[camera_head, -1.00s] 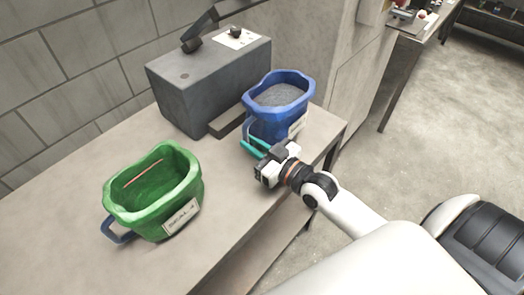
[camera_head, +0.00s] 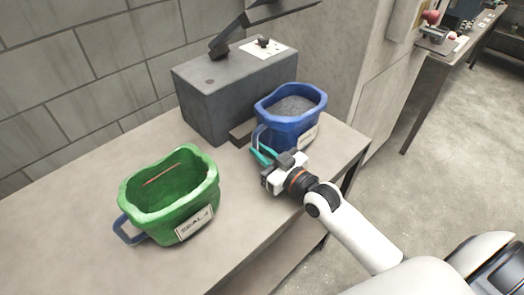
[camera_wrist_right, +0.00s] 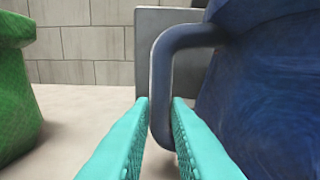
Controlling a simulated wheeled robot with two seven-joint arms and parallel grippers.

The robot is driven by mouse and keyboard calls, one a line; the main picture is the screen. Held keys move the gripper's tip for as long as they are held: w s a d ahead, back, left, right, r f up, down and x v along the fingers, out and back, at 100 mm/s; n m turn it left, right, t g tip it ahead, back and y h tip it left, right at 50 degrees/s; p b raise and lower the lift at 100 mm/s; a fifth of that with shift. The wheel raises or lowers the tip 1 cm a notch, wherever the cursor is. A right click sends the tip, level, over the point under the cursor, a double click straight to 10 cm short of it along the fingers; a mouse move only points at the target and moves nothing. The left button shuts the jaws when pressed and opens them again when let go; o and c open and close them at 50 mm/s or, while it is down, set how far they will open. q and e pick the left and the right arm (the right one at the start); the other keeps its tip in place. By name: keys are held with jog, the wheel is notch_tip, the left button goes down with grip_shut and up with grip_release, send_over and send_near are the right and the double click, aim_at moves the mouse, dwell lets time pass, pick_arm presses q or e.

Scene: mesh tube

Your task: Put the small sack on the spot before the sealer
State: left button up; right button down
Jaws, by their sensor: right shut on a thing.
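The blue sack (camera_head: 292,134), the smaller of two, is open at the top and holds grey grains. It stands upright before the right part of the grey box-shaped sealer (camera_head: 225,100). My right gripper (camera_head: 262,156) is at its near left side. In the right wrist view the teal fingers (camera_wrist_right: 160,125) are shut on the sack's blue loop handle (camera_wrist_right: 162,85), with the sack body (camera_wrist_right: 265,90) just right of them. A marked spot cannot be made out. My left gripper is not in view.
A green sack (camera_head: 192,205) with a label and a blue handle stands on the left of the table (camera_head: 255,215). A low dark block (camera_head: 242,131) sits at the sealer's front. The table between the green sack and my gripper is clear. Its right edge is close to the blue sack.

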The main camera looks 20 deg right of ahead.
jog(key=shift+r, duration=0.15)
jog(key=c, duration=1.3)
grip_release()
jog(key=shift+s+f, duration=0.1)
jog(key=shift+f, duration=0.2)
jog(key=v, duration=1.2)
jog(key=shift+r+b, duration=0.2)
jog(key=shift+b, duration=0.15)
